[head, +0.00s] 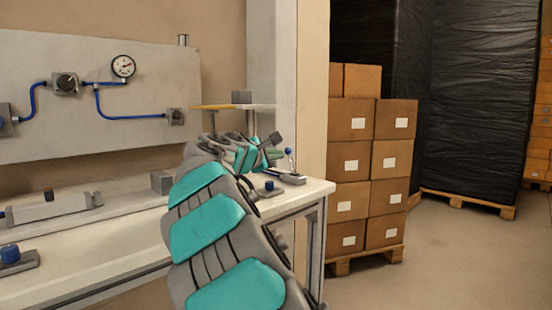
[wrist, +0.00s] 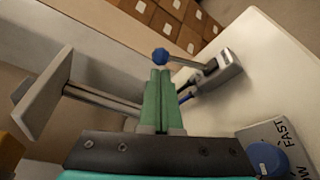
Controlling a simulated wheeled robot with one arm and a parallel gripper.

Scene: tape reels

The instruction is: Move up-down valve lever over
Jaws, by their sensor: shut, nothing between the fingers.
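The valve lever is a thin metal rod with a blue ball knob (wrist: 161,56), rising from a grey valve block (wrist: 218,74). In the head view its blue ball (head: 288,151) stands above the block at the right end of the bench. My gripper (wrist: 160,71) has its green fingers pressed together with nothing between them. The fingertips are right beside the ball in the wrist view; whether they touch it I cannot tell. In the head view my gripper (head: 279,154) is just left of the lever, partly hidden by my arm.
A blue knob (wrist: 266,157) on a plate marked FAST is near the gripper. A grey square plate (wrist: 40,98) on a rod stands to the left. Stacked cartons (head: 350,160) are beyond the bench (head: 120,250). A gauge panel (head: 80,90) is on the wall.

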